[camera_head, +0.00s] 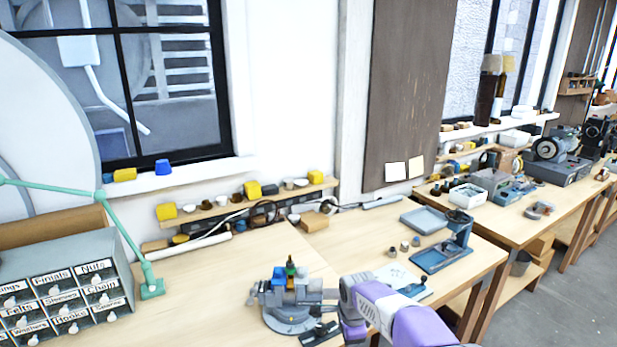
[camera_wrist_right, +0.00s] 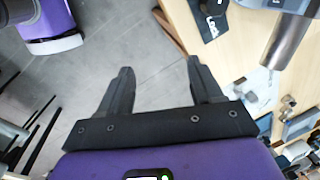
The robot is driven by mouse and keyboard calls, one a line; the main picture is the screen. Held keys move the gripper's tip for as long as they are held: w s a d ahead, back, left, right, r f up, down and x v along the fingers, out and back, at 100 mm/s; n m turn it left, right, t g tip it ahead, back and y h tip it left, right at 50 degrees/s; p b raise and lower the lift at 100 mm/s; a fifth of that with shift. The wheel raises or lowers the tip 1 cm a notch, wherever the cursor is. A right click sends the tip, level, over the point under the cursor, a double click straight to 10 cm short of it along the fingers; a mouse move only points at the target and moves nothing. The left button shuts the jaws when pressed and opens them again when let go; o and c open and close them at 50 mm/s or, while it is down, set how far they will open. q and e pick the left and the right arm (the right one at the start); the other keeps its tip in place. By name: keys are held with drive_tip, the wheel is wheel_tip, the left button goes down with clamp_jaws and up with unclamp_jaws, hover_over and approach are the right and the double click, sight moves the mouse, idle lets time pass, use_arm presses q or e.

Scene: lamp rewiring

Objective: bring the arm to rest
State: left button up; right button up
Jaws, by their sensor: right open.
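My right gripper (camera_wrist_right: 160,66) shows in the right wrist view with its two black fingers spread apart and nothing between them. Grey floor (camera_wrist_right: 140,45) lies behind the fingers, and the wooden bench edge is to their right. In the head view, a purple and grey link of my arm reaches in from the bottom, over the near bench edge. Its gripper cannot be made out there. My left gripper is in neither view.
A grey vise (camera_head: 290,315) with blue jaws stands on the bench left of my arm link, with a small upright piece in it. A drawer cabinet (camera_head: 62,262) stands at left. A blue press stand (camera_head: 440,258) and tray (camera_head: 424,219) are to the right.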

drive_tip(key=s+d+f+n+g+y, duration=0.1)
drive_tip(key=s+f+n, duration=0.4)
drive_tip(key=f, duration=0.6)
drive_tip(key=s+f+n+y, duration=0.1)
drive_tip(key=s+f+n, duration=0.1)
drive_tip(key=s+f, duration=0.7)
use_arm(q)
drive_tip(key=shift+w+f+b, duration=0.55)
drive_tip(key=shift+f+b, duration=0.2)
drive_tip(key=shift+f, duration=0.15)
use_arm(e)
drive_tip(key=s+f+n+y, duration=0.1)
drive_tip(key=s+f+n, duration=0.2)
drive_tip(key=s, duration=0.4)
drive_tip(key=s+a+f+n, duration=0.1)
drive_tip(key=s+f+n, duration=0.2)
drive_tip(key=s+f, duration=0.2)
drive_tip(key=s, duration=0.3)
drive_tip(key=shift+a+f+n+y, duration=0.2)
drive_tip(key=shift+f+n+y, duration=0.1)
drive_tip(key=shift+n+y, duration=0.1)
drive_tip(key=shift+w, duration=0.1)
